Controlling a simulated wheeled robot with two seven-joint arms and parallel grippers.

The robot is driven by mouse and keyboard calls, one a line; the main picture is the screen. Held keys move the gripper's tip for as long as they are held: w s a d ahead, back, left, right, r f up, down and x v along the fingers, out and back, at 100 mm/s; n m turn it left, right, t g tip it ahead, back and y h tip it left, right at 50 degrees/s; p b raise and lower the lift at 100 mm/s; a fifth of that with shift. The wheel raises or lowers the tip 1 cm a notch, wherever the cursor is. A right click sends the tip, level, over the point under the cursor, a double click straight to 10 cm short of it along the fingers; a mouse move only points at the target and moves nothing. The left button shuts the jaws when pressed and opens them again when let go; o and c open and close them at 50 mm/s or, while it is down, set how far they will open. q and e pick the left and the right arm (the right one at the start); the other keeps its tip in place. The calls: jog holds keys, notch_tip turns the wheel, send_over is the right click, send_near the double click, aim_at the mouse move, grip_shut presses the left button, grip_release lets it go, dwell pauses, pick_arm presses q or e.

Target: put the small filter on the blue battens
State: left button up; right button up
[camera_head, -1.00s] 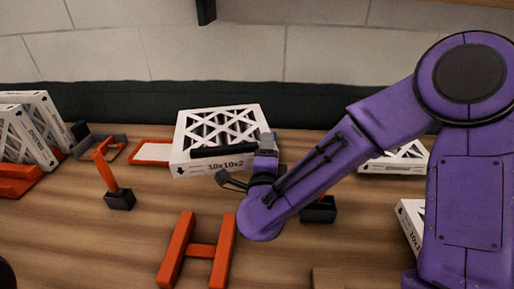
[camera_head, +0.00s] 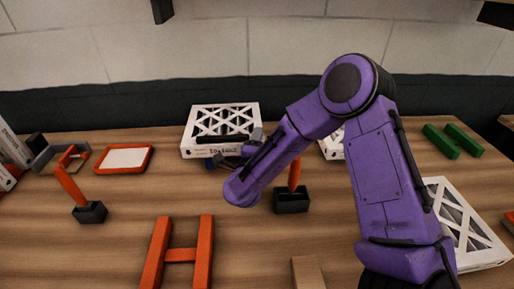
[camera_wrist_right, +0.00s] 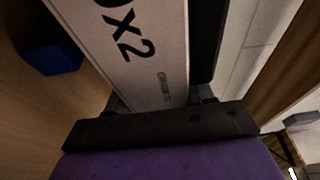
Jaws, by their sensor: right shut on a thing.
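A white filter with a lattice top (camera_head: 221,117) and a label that appears to read 10x10x2 is at the back centre in the head view. My right gripper (camera_head: 246,148) is shut on its near right side. The wrist view shows its white label face (camera_wrist_right: 140,45), reading "x2", between the dark fingers. A blue block (camera_wrist_right: 52,57) shows beside and below the filter in the wrist view. In the head view only a small bluish patch shows under the filter's front edge, so I cannot tell whether they touch. My left gripper is not in view.
Green battens (camera_head: 440,141) lie at the back right. A white filter (camera_head: 478,232) lies at the right, another (camera_head: 332,146) partly behind my arm. Orange battens (camera_head: 205,250) lie in front, a black-based post (camera_head: 291,202) nearby, an orange-rimmed tray (camera_head: 100,168) at left.

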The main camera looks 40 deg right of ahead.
jog(key=f, duration=0.2)
jog(key=w+f, duration=0.1)
jog(key=shift+d+f, duration=0.25)
jog(key=shift+d, duration=0.1)
jog(key=shift+f, duration=0.45)
jog(key=shift+s+f, duration=0.1)
jog(key=shift+f, duration=0.05)
jog(key=o, duration=1.1)
